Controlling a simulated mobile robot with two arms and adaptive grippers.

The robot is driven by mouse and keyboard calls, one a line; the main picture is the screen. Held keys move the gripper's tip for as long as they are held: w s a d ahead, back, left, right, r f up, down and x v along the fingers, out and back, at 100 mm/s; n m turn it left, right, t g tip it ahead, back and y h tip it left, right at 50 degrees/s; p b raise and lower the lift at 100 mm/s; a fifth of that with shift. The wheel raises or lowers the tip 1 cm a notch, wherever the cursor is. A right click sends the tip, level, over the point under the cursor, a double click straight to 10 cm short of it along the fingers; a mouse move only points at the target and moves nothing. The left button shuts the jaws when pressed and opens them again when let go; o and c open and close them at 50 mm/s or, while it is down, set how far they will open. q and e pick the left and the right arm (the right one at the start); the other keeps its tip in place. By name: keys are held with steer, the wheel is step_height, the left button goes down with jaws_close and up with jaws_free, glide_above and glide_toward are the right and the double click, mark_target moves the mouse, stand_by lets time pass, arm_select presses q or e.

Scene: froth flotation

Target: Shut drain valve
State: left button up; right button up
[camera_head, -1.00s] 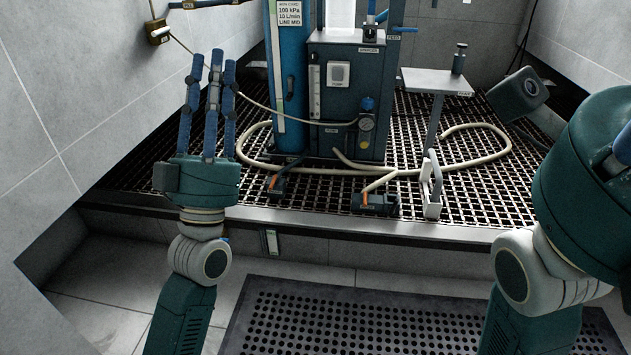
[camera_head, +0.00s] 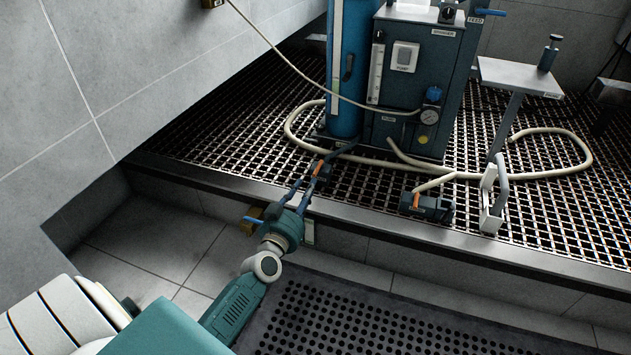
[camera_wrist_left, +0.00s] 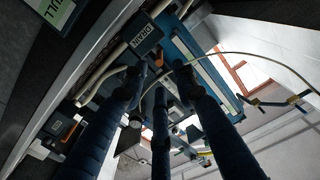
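The drain valve (camera_head: 319,168) sits on the grating's near edge in front of the blue column, with an orange part showing between my fingers. Its dark block with a DRAIN label (camera_wrist_left: 146,38) shows at the top of the left wrist view. My left gripper (camera_head: 308,184) reaches up to this valve with its blue fingers spread around it. In the left wrist view the three fingers (camera_wrist_left: 158,85) are apart, and nothing is seen clamped between them. The fingers partly hide the valve and its lever, so contact cannot be told. My right gripper is out of view.
A second orange-levered valve (camera_head: 428,207) with a pale hose lies to the right. A white handled bracket (camera_head: 491,200) stands beside it. The cell cabinet (camera_head: 412,85) and a small side table (camera_head: 520,75) are behind. The raised platform's metal edge (camera_head: 375,220) runs below the gripper.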

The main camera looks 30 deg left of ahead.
mark_target(318, 169)
arm_select(q)
steer(key=b+x, duration=0.1)
steer(key=x, duration=0.4)
steer(key=shift+w+b, duration=0.3)
steer(key=shift+w, duration=0.05)
jaws_close()
